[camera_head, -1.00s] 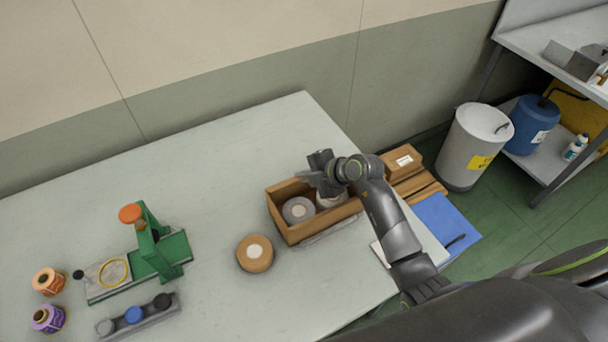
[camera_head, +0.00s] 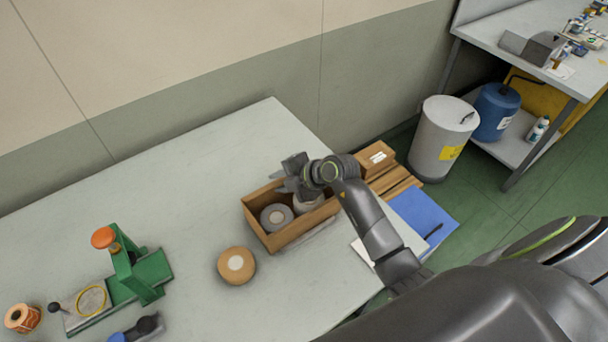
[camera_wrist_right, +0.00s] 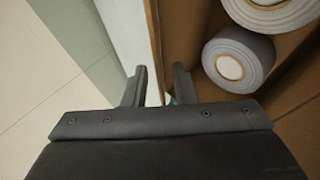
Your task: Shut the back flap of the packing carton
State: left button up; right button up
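The packing carton (camera_head: 258,230) is an open brown box near the table's right end, with a grey roll (camera_head: 276,217) and a paler roll (camera_head: 308,204) inside. My right gripper (camera_head: 283,183) is at the carton's back edge, with its arm reaching over the right end. In the right wrist view, the gripper's fingers (camera_wrist_right: 159,70) are apart, one on each side of a thin upright cardboard edge (camera_wrist_right: 154,45). I cannot tell whether this edge is the back flap or the wall, or whether a finger touches it. My left gripper is out of view.
A green fixture (camera_head: 135,275) is farther left on the table (camera_head: 190,190). A small brown box (camera_head: 376,160), a blue sheet (camera_head: 418,212) and a grey bin (camera_head: 441,140) are to the right.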

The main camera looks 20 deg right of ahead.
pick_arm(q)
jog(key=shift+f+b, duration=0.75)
pick_arm(e)
jog(key=v, duration=1.6)
jog(key=shift+s+d, duration=0.15)
jog(key=shift+s, duration=0.15)
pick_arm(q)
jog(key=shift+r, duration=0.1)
pick_arm(e)
jog(key=shift+r, duration=0.15)
